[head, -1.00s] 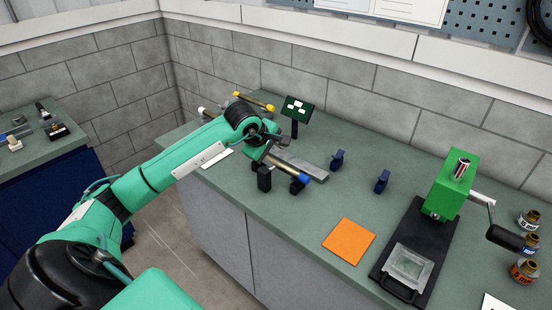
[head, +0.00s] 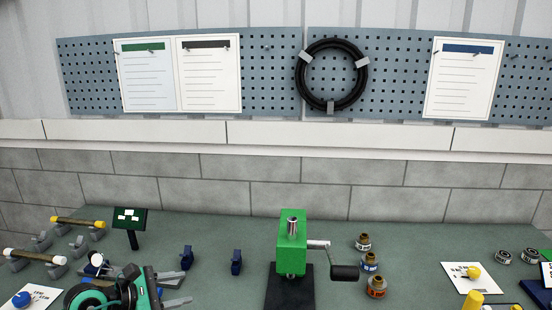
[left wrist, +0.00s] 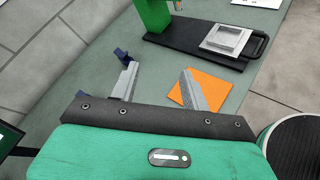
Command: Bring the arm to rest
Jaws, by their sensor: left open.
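My left gripper (head: 178,288) is at the bottom left of the head view, over the green-grey bench (head: 215,290). Its jaws are apart and nothing shows between them. In the left wrist view the two grey fingers of the left gripper (left wrist: 159,78) are spread above the bench, with an orange square (left wrist: 212,88) showing beyond and beside the right finger. The teal wrist hides part of the bench. My right gripper is in neither view.
Two blue clips (head: 187,257) (head: 236,262) stand near the gripper. A dark sign (head: 130,216), a yellow-ended rod (head: 78,223) and a white-ended rod (head: 35,257) are at left.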

